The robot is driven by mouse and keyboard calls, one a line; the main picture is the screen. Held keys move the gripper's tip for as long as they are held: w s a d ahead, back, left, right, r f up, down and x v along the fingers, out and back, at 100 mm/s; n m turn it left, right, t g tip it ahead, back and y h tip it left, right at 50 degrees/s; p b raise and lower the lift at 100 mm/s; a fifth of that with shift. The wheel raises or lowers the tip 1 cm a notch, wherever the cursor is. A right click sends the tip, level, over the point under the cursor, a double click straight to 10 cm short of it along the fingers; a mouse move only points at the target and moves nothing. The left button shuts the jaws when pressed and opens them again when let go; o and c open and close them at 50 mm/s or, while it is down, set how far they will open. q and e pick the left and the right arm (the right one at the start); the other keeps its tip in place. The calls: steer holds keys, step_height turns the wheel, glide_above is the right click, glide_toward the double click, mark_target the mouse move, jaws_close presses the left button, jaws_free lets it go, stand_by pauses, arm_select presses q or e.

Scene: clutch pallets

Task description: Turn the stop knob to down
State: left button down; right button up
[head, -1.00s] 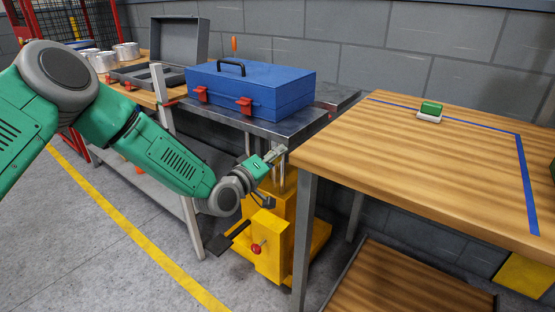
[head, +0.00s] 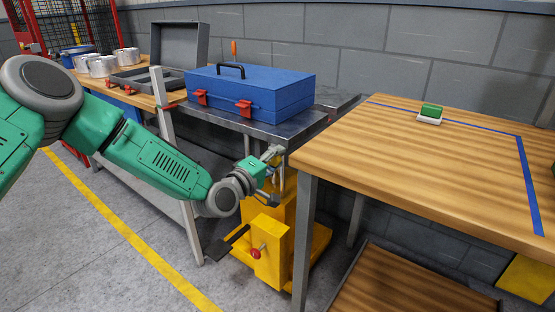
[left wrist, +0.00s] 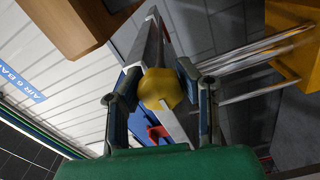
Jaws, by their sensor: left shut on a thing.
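A yellow rounded knob (left wrist: 160,88) sits between the two fingers of my left gripper in the left wrist view, in front of the metal table's edge. My left gripper (left wrist: 160,76) is shut on it. In the head view, my left gripper (head: 273,156) is at the near right corner of the metal lift table (head: 215,114), above the yellow lift body; the knob itself cannot be made out there. A red knob (head: 256,252) on a short rod sticks out of the yellow lift body (head: 272,263), lower down and apart from the gripper. My right gripper is not in view.
A closed blue toolbox (head: 275,95) stands on the lift table. A wooden table (head: 430,165) is close on the right, with a green-and-white block (head: 430,113) on it. An open grey case (head: 180,50) and white pots (head: 102,66) are behind on the left.

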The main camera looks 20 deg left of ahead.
arm_select(q)
steer(key=shift+s+a+f, duration=0.1)
steer(key=shift+f, duration=0.25)
steer(key=c, duration=1.2)
jaws_free()
steer(key=shift+o, duration=0.7)
steer(key=shift+r, duration=0.1)
steer(key=shift+a, duration=0.15)
steer(key=shift+r, duration=0.1)
steer(key=v, duration=1.2)
